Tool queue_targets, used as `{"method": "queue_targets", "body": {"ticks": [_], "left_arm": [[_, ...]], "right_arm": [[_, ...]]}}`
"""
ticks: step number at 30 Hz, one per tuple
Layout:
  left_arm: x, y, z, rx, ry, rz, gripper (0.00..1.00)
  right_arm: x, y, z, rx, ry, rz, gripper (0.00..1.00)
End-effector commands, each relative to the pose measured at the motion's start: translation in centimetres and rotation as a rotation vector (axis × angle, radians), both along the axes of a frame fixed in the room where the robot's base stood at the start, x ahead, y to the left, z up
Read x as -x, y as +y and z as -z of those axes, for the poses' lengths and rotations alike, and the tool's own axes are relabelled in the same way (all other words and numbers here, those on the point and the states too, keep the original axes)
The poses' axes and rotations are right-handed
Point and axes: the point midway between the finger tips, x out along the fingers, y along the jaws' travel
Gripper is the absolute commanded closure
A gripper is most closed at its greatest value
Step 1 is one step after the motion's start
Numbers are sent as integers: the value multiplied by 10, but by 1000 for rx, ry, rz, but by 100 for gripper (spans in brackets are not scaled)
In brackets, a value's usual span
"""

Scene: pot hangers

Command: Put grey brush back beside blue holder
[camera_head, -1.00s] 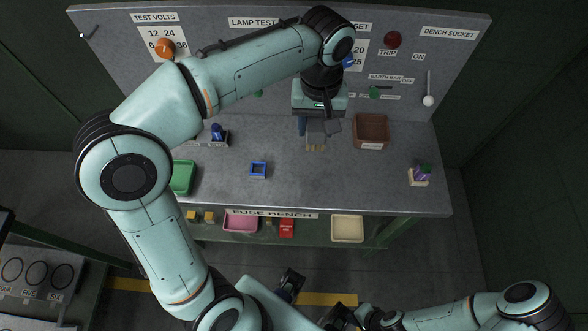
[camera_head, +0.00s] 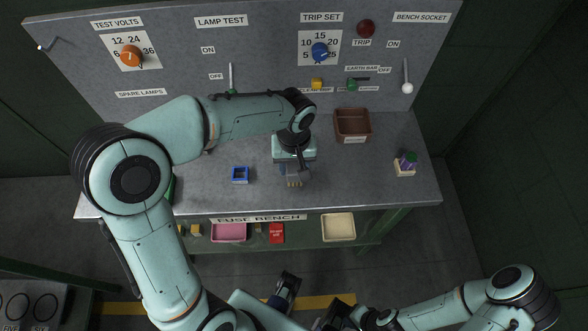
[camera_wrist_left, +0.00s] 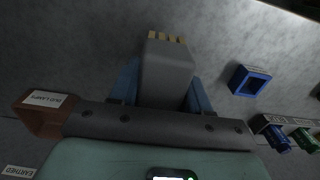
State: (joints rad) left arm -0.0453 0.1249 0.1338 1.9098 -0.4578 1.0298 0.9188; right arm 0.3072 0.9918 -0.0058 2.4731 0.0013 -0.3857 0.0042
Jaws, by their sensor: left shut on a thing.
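The grey brush (camera_wrist_left: 165,72) has a blocky grey body and tan bristles. My left gripper (camera_wrist_left: 163,92) is shut on it, with blue fingers on both sides. In the head view the left gripper (camera_head: 291,168) holds the brush (camera_head: 294,181) over the bench, bristles towards the front edge. The blue holder (camera_head: 240,175) is a small square frame on the bench, left of the brush and apart from it. It also shows in the left wrist view (camera_wrist_left: 250,80), right of the brush. My right gripper is low in the head view (camera_head: 335,316), dark and partly cut off.
A brown bin (camera_head: 353,126) stands behind and right of the left gripper. A small block with a purple and green piece (camera_head: 405,163) is at the bench's right. The bench top (camera_head: 345,180) is clear between. My left arm hides the bench's left part.

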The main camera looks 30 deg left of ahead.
Motion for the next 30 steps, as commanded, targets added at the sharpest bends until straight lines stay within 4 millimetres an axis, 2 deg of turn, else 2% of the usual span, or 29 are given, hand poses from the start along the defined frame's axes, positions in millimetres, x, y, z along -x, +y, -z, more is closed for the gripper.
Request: {"method": "queue_targets", "body": {"ticks": [1, 5, 17, 18, 20, 30], "left_arm": [[1, 0, 10, -1, 6, 1, 82], [0, 0, 24, -1, 3, 1, 82], [0, 0, 29, -1, 1, 1, 82], [0, 0, 29, 0, 1, 1, 47], [0, 0, 28, 0, 1, 1, 28], [0, 0, 25, -1, 1, 1, 28]], "right_arm": [[1, 0, 2, 0, 1, 0, 100], [1, 0, 4, 0, 1, 0, 100], [1, 0, 7, 0, 0, 0, 100], [1, 0, 6, 0, -1, 0, 100], [1, 0, 6, 0, -1, 0, 100], [1, 0, 4, 0, 0, 0, 100]]}}
